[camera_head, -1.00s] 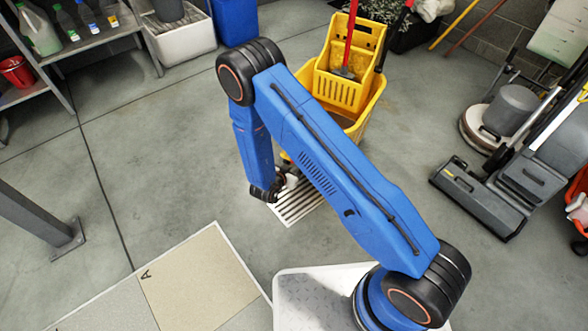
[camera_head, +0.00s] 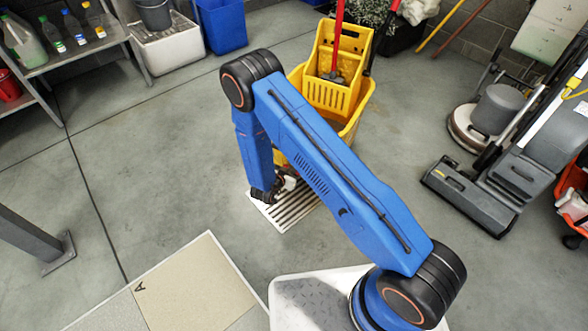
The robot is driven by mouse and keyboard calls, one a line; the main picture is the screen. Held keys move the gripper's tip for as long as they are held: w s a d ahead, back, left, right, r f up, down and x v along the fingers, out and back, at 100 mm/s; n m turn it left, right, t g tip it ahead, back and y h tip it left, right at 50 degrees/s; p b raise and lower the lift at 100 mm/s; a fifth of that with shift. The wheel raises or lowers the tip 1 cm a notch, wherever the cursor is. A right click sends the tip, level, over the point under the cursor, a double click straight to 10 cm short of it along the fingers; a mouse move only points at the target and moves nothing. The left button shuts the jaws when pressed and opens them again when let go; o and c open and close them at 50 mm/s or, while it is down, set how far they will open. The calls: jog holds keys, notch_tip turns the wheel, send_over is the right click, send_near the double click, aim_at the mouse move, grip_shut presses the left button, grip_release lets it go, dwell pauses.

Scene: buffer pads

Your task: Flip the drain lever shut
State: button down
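The yellow mop bucket (camera_head: 358,118) stands on the floor in the upper middle, with a yellow wringer (camera_head: 335,75) on it and a red mop handle rising out of it. My blue arm reaches down on its near left side. My gripper (camera_head: 288,182) is low over a white slotted floor drain (camera_head: 287,208), close to the bucket's lower left side. The gripper is small and mostly hidden behind my arm, so its fingers cannot be made out. I cannot see the drain lever; the bucket's lower side is largely behind my arm.
A grey floor machine (camera_head: 480,200) and a round scrubber (camera_head: 490,115) stand at the right. Shelves with bottles (camera_head: 75,50) are at the upper left. Floor between is clear.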

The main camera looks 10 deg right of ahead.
jog(key=shift+s+a+f, duration=0.1)
jog(key=shift+s+f, duration=0.05)
jog(key=shift+s, duration=0.05)
jog(key=shift+t, duration=0.3)
jog(key=shift+t+h, duration=0.8)
jog(key=f, duration=0.1)
jog(key=s+a+f, duration=0.1)
jog(key=s+f, duration=0.1)
jog(key=shift+s+a+f, duration=0.2)
jog(key=shift+a+f, duration=0.1)
jog(key=shift+a, duration=0.1)
